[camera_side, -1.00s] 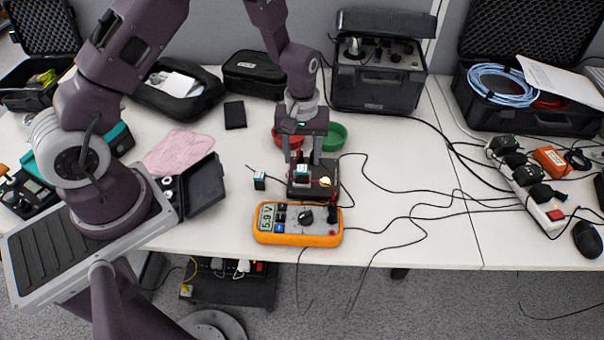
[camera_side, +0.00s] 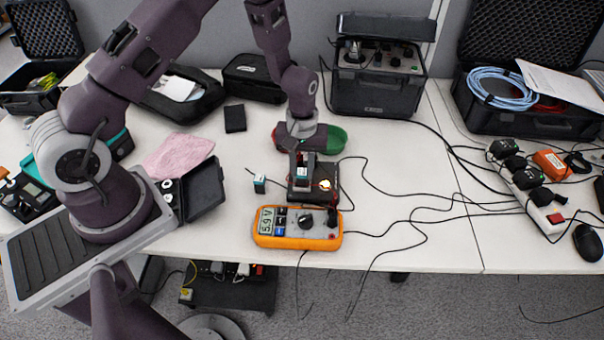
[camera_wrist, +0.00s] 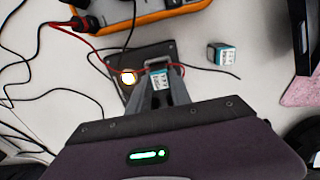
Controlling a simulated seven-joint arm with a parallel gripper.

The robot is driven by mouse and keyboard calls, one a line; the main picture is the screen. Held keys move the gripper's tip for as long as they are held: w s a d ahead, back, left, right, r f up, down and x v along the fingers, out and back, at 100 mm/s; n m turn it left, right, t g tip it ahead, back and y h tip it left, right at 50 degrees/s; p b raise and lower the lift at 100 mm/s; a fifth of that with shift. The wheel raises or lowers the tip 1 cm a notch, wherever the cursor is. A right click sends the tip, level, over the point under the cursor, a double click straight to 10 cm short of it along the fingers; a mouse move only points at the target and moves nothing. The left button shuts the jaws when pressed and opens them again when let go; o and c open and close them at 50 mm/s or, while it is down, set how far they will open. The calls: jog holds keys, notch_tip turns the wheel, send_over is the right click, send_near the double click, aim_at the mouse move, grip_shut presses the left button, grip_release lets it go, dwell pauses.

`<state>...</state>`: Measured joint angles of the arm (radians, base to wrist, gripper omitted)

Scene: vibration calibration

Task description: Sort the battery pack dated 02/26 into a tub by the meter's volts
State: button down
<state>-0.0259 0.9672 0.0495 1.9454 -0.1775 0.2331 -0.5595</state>
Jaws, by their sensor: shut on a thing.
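A small teal-and-white battery pack (camera_side: 301,174) stands on the black test fixture (camera_side: 329,195). My gripper (camera_side: 301,178) points down with its fingers shut on this pack, which also shows in the wrist view (camera_wrist: 159,79). A second, similar pack (camera_side: 259,183) stands on the table to the left, apart from the fixture. I cannot read the date on either pack. The orange meter (camera_side: 298,240) in front appears to show 5.9 V. A red tub (camera_side: 280,136) and a green tub (camera_side: 338,137) stand behind the fixture, partly hidden by my gripper.
A round yellow lamp (camera_side: 325,184) glows on the fixture. Black leads (camera_side: 400,223) run across the table to the right. An open black case (camera_side: 203,187) and a pink cloth (camera_side: 178,154) lie to the left. A large black instrument case (camera_side: 377,85) stands at the back.

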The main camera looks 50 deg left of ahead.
notch_tip(320, 180, up, 10)
jog(key=f, duration=0.1)
jog(key=w+a+f, duration=0.2)
jog(key=w+a, duration=0.8)
jog(key=a, duration=0.5)
jog(key=shift+w+d+f, duration=0.1)
jog(key=shift+f, duration=3.25)
jog(key=c, duration=1.1)
grip_release()
notch_tip(320, 180, up, 8)
